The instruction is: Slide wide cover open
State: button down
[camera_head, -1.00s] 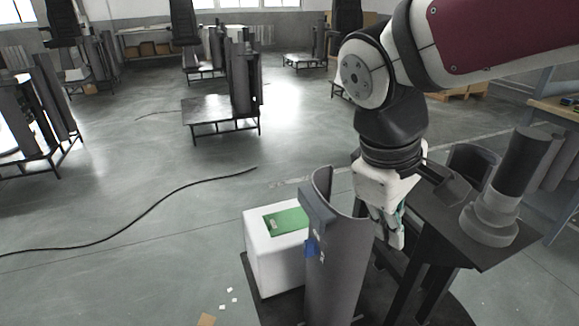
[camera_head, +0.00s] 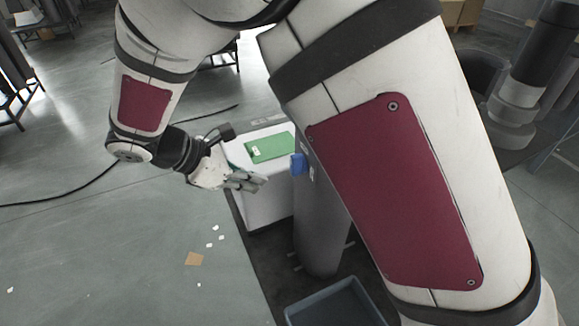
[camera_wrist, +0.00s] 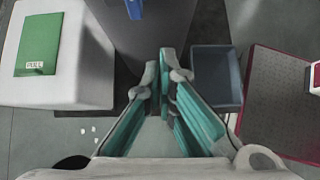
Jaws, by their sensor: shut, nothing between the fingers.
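A tall grey curved cover (camera_head: 322,225) stands upright in the middle of the head view, its right side partly hidden by my arm. A small blue piece (camera_head: 298,163) sits near its upper left edge; blue also shows at the top of the wrist view (camera_wrist: 133,8). My gripper (camera_head: 260,184) is shut and empty, to the left of the cover and in front of a white box, its fingers pointing towards the cover. In the wrist view my gripper (camera_wrist: 165,75) shows its fingertips over the dark grey surface. I cannot tell whether they touch it.
The white box (camera_head: 265,205) with a green panel (camera_head: 270,147) stands beside the cover; the panel reads PULL in the wrist view. A blue-grey tray (camera_head: 335,305) lies low in front. Open floor is at left.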

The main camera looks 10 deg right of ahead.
jog(key=f, duration=0.1)
jog(key=b, duration=0.4)
send_near(309, 191)
jog(key=shift+s+a+f+x, duration=0.1)
jog(key=shift+x, duration=0.8)
jog(key=shift+s+a+f+x, duration=0.1)
jog(key=shift+x, duration=0.8)
jog(key=shift+s+a+f+x, duration=0.1)
jog(key=shift+x, duration=0.8)
jog(key=shift+w+d, duration=0.1)
jog(key=shift+w+d+p, duration=0.2)
jog(key=shift+d+p, duration=0.25)
jog(key=shift+d, duration=0.25)
jog(key=shift+a, duration=0.15)
